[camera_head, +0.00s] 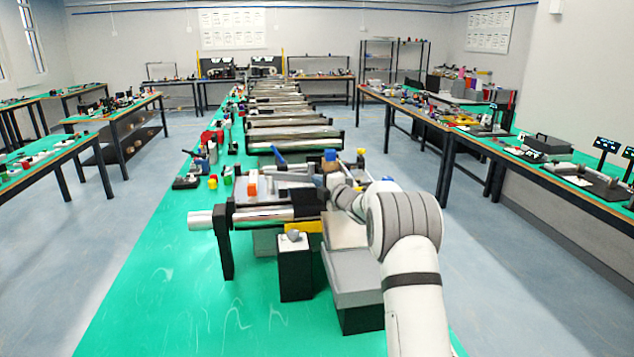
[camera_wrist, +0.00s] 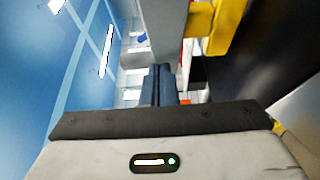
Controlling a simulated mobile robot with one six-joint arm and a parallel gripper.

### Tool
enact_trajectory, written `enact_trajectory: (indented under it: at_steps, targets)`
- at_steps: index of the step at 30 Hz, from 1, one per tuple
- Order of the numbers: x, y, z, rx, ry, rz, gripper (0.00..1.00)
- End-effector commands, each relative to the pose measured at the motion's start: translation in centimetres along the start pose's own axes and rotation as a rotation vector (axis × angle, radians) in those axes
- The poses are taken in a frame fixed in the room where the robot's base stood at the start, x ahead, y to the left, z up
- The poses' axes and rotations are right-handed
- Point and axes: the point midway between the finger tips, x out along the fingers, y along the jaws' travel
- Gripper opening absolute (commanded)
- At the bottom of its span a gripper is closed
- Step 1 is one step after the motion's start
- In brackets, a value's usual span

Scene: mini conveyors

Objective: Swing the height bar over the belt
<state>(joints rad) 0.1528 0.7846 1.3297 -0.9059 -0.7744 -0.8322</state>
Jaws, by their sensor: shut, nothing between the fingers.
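My gripper (camera_head: 329,168) is at the conveyor's right end, mostly hidden by my wrist and by small parts there. In the wrist view my shut fingers (camera_wrist: 163,85) show as a dark blue-grey column with nothing held. A yellow piece (camera_wrist: 216,25) and a grey upright (camera_wrist: 163,30) are close beyond them; contact cannot be told.
An orange-and-white block (camera_head: 252,184) sits at the conveyor's left. A black stand with a grey part (camera_head: 293,237) and a grey box (camera_head: 355,273) are in front. More conveyors (camera_head: 290,133) line up behind. The green surface at front left (camera_head: 160,290) is clear.

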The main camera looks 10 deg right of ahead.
Motion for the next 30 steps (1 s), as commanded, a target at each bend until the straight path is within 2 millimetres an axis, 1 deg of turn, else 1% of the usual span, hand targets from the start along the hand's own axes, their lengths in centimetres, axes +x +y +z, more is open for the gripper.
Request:
enact_trajectory:
  at_steps: [4,9,13,24,30]
  targets:
    - [0.1,0.0,0.1,0.000,0.000,0.000,0.00]
    - [1.0,-0.1,1.3,-0.001,0.001,0.001,0.00]
    - [1.3,0.0,1.8,0.000,0.000,0.001,0.00]
    - [1.3,0.0,1.6,0.000,0.001,0.001,0.00]
    - [0.4,-0.4,0.8,-0.001,0.001,0.002,0.00]
